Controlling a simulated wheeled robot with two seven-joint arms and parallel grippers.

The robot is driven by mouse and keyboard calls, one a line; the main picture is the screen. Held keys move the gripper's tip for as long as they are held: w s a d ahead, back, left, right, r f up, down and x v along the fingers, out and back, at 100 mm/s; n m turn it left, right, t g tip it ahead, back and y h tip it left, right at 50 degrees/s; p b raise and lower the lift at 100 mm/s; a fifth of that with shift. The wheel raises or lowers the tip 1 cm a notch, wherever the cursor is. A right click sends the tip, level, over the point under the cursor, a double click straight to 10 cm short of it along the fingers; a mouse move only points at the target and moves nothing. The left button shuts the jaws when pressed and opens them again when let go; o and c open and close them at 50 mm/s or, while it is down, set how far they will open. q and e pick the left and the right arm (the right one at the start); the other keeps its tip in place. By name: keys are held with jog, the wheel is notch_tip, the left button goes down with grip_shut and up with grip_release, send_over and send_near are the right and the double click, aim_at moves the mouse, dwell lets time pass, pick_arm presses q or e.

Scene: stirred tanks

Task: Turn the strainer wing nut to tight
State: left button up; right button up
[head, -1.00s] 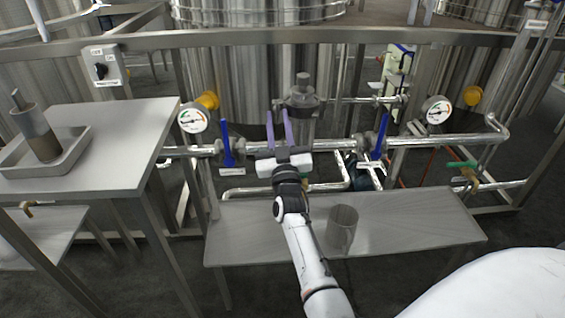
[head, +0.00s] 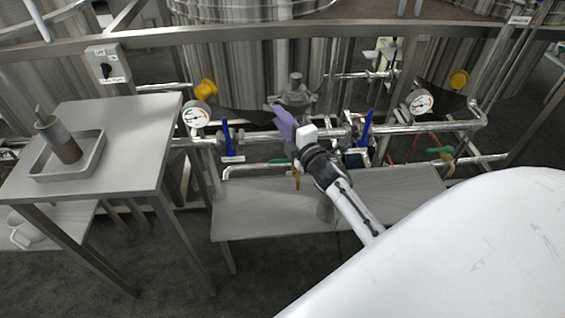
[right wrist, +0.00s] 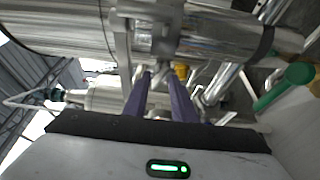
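The metal strainer body (head: 297,98) stands on the pipework in front of the middle tank, with a small knob-like top. I cannot make out the wing nut clearly. My right gripper (head: 278,118), with purple fingers, is just in front of and below the strainer body in the head view. In the right wrist view its fingers (right wrist: 160,78) are apart, with a gap between them and nothing clearly held. A metal fitting (right wrist: 155,30) lies just beyond the fingertips; whether they touch it I cannot tell. My left gripper is not in view.
Blue-handled valves (head: 228,140) (head: 365,128) and gauges (head: 196,115) (head: 420,102) sit on the pipe to either side. A low steel bench (head: 250,213) is below. A side table (head: 130,130) holds a tray (head: 92,160) with a cylinder. A green handle (right wrist: 285,85) is near the gripper.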

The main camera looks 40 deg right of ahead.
jog(key=s+a, duration=0.2)
jog(key=s, duration=0.7)
jog(key=s+a+f+m+g+y+b, duration=0.1)
jog(key=s+a+f+m, duration=0.3)
jog(key=f, duration=0.4)
jog(key=s+a+f+m+g+y+b, duration=0.1)
jog(key=s+a+f+m+g+b, duration=0.1)
jog(key=s+a+f+m+g, duration=0.2)
jog(key=shift+s+a+f+m+y+b, duration=0.35)
jog(key=shift+s+a+f, duration=1.1)
jog(key=shift+a+f, duration=0.85)
